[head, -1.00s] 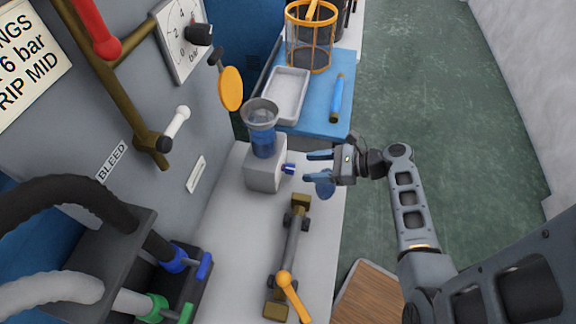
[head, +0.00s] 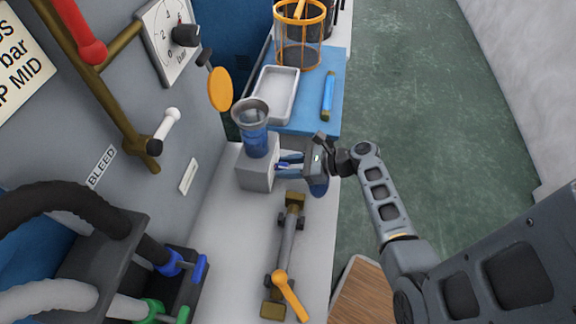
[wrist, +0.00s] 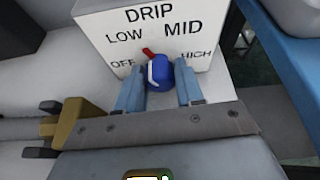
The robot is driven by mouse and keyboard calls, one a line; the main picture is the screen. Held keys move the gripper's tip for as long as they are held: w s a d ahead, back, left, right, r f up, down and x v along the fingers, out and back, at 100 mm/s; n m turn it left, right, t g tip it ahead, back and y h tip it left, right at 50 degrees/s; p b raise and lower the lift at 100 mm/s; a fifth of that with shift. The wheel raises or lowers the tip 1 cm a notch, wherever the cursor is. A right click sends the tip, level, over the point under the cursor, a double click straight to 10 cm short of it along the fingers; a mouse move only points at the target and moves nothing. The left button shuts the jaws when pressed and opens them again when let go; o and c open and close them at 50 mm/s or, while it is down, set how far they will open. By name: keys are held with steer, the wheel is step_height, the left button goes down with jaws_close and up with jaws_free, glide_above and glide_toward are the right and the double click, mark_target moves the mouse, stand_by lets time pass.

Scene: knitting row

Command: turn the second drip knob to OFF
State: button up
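The drip unit (head: 257,176) is a pale box with a clear cup of blue liquid (head: 255,139) on top. Its face (wrist: 100,24) reads DRIP, with OFF, LOW, MID and HIGH around a blue knob (wrist: 160,73). The knob's red pointer (wrist: 149,51) tilts up and left, between LOW and MID. My gripper (wrist: 160,88) has one finger on each side of the knob, apart from each other; whether either touches it I cannot tell. In the head view my gripper (head: 291,162) reaches the box from the right. Only one drip unit shows.
A bar with an orange lever (head: 287,290) lies in front of the box. Behind it is a blue surface (head: 312,118) with a white tray (head: 288,78) and an orange-rimmed basket (head: 298,45). Hoses and a gauge (head: 165,40) are at left. Green floor is free at right.

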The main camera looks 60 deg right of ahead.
steer(key=c, duration=0.6)
steer(key=shift+a+n, duration=0.1)
steer(key=shift+n, duration=0.2)
steer(key=shift+a+f+n+t+h, duration=0.1)
steer(key=shift+n+t+h, duration=0.2)
steer(key=shift+n+h, duration=0.5)
steer(key=shift+s+n+t+h+b, duration=0.1)
steer(key=shift+n+t+h+b, duration=0.3)
steer(key=shift+n+b, duration=0.55)
steer(key=o, duration=1.1)
steer(key=shift+c, duration=0.2)
